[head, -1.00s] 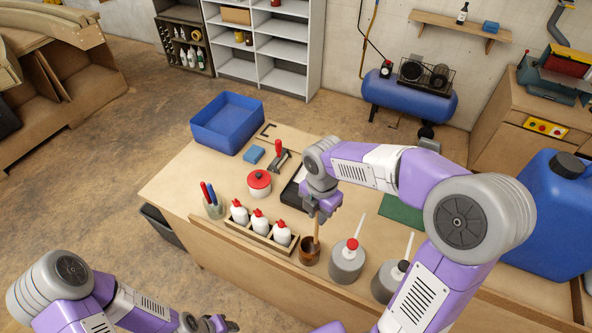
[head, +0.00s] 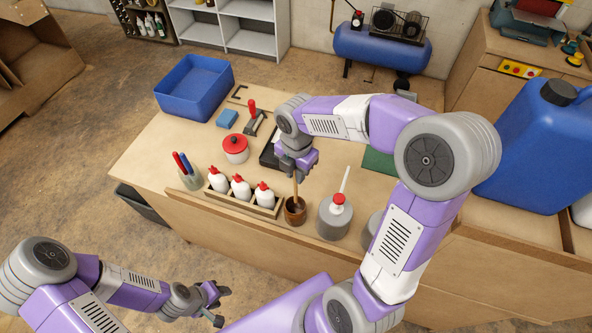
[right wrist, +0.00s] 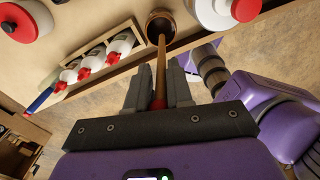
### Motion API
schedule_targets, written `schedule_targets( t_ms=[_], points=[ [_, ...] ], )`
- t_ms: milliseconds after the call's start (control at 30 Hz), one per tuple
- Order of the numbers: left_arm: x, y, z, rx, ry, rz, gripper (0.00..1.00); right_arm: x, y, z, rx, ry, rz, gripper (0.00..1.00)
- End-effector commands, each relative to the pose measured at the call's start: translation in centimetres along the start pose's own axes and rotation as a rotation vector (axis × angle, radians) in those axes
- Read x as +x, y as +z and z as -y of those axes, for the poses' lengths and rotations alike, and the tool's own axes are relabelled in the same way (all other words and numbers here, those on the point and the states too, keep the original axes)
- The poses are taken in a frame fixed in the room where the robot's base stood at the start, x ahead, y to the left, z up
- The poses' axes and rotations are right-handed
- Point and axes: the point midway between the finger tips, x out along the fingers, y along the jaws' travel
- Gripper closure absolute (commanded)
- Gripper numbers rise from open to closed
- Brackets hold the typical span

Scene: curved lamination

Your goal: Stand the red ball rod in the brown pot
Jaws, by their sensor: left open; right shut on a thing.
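My right gripper (head: 298,170) is above the brown pot (head: 295,217) on the workbench, shut on the red ball rod. The rod's wooden shaft (head: 296,190) points down, and its lower end overlaps the pot's mouth. In the right wrist view the shaft (right wrist: 161,65) runs from between the fingers (right wrist: 158,92) to the pot (right wrist: 161,22). A red part shows between the fingers; the rest of that end is hidden. I cannot tell how deep the tip is. My left gripper (head: 214,297) is open and empty, low in front of the bench.
Left of the pot is a wooden rack (head: 215,199) of white bottles with red caps. Close on its right is a grey jar (head: 333,222) with a red top and spout. A red-lidded pot (head: 235,152) and blue bin (head: 190,88) stand further back.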

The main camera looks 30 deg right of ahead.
Motion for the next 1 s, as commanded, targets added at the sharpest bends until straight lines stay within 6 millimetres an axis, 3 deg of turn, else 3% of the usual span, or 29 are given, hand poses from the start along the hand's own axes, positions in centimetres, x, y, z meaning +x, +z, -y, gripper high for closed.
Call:
schedule_targets(
  t_ms=[700,1000],
  points=[
    [4.2,-0.2,1.6,0.000,0.000,0.000,0.57,6.1,0.0,0.1,0.001,-0.002,-0.001,1.00],
    [5.2,-0.2,1.9,0.000,0.000,0.000,0.57,7.8,0.1,0.1,0.001,-0.001,0.000,1.00]
  ],
)
